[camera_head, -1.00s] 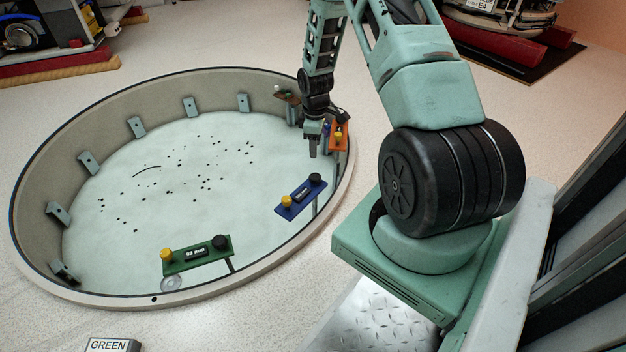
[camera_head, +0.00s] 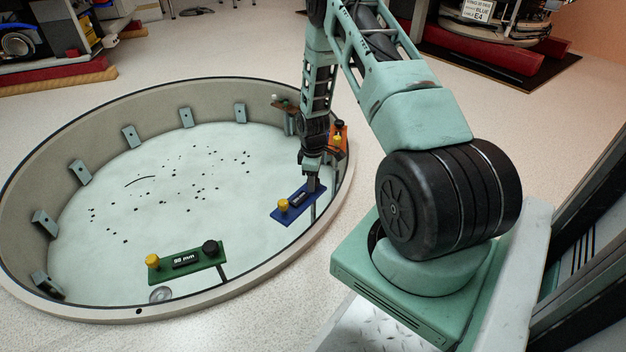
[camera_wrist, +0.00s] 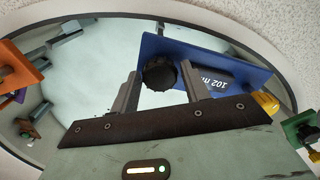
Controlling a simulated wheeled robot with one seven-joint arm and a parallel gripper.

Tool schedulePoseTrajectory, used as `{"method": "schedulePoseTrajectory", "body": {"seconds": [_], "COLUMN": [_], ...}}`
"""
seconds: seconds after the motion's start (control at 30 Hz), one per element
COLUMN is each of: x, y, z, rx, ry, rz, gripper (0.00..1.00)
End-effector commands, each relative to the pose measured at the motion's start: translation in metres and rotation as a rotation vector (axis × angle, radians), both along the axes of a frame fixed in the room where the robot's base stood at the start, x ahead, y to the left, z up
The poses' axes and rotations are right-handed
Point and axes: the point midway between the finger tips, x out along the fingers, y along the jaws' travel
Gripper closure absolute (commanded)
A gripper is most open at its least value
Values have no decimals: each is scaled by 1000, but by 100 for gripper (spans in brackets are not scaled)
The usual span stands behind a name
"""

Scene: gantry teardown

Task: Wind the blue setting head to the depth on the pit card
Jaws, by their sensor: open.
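The blue setting head (camera_head: 279,217) is mounted near the right side of the round pit. It has a yellow knob (camera_head: 283,205) at one end and a dark display in the middle. In the wrist view the display (camera_wrist: 213,83) reads 102, with the unit partly cut off. My gripper (camera_head: 313,186) is over the head's far end, pointing down. In the wrist view its two fingers stand open on either side of the black knob (camera_wrist: 159,74); I cannot tell whether they touch it. The gripper hides this knob in the head view.
A green head (camera_head: 188,262) reading 98 mm sits at the pit's near rim. An orange head (camera_head: 338,140) is just beyond my gripper. The raised pit rim (camera_head: 90,316) surrounds them. A white sign (camera_head: 484,10) with BLUE and E4 stands on equipment at the back right.

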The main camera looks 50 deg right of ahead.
Motion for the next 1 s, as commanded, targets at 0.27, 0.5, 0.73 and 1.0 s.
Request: {"method": "schedulePoseTrajectory", "body": {"seconds": [0.27, 0.5, 0.73, 1.0], "x": [0, 0, 0, 0], "y": [0, 0, 1, 0], "z": [0, 2, 4, 6], "rx": [0, 0, 2, 1], "ry": [0, 0, 1, 2], "rz": [0, -20, -125, -355], "gripper": [86, 86, 86, 86]}}
